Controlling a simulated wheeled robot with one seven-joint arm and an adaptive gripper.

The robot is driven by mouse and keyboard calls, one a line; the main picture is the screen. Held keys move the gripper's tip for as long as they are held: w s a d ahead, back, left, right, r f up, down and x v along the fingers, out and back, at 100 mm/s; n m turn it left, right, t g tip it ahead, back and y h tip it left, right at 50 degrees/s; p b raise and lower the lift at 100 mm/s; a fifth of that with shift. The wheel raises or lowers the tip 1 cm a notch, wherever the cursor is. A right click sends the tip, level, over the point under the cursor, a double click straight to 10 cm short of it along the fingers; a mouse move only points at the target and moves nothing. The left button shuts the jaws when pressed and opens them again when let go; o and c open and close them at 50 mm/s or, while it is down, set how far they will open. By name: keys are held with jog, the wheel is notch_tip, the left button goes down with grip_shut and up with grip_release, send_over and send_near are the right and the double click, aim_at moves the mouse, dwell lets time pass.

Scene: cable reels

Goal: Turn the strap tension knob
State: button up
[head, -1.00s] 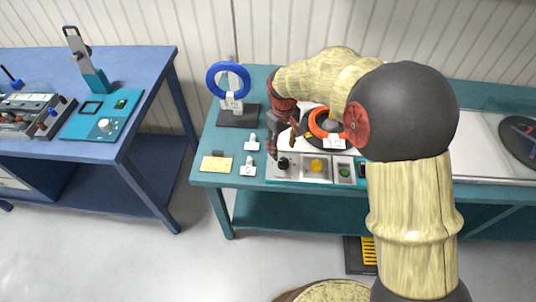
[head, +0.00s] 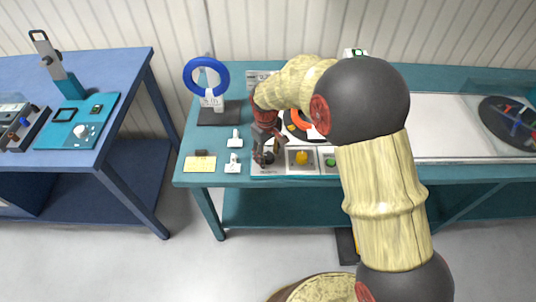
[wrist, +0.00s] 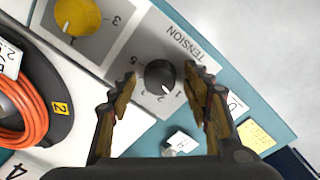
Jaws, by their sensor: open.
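The black tension knob (wrist: 160,72) sits on a grey plate marked TENSION, with numbers around it. Its white pointer mark faces the low end of the scale, near the 1. It also shows in the head view (head: 268,159), at the front left of the teal bench, partly covered by my gripper. My gripper (wrist: 161,76) is open, with one finger on each side of the knob in the wrist view. Gaps show between both fingers and the knob. I cannot tell how far down the fingertips reach. In the head view my gripper (head: 265,153) points down over the knob.
A yellow knob (wrist: 77,16) is on the neighbouring plate. An orange cable coil (wrist: 22,105) lies beyond it. A blue ring on a stand (head: 206,77), small white tags (head: 235,139) and a yellow note (head: 200,164) are left of the panel. A blue table (head: 128,75) stands further left.

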jog(key=shift+c, duration=1)
jog(key=c, duration=1)
jog(key=shift+o, duration=0.2)
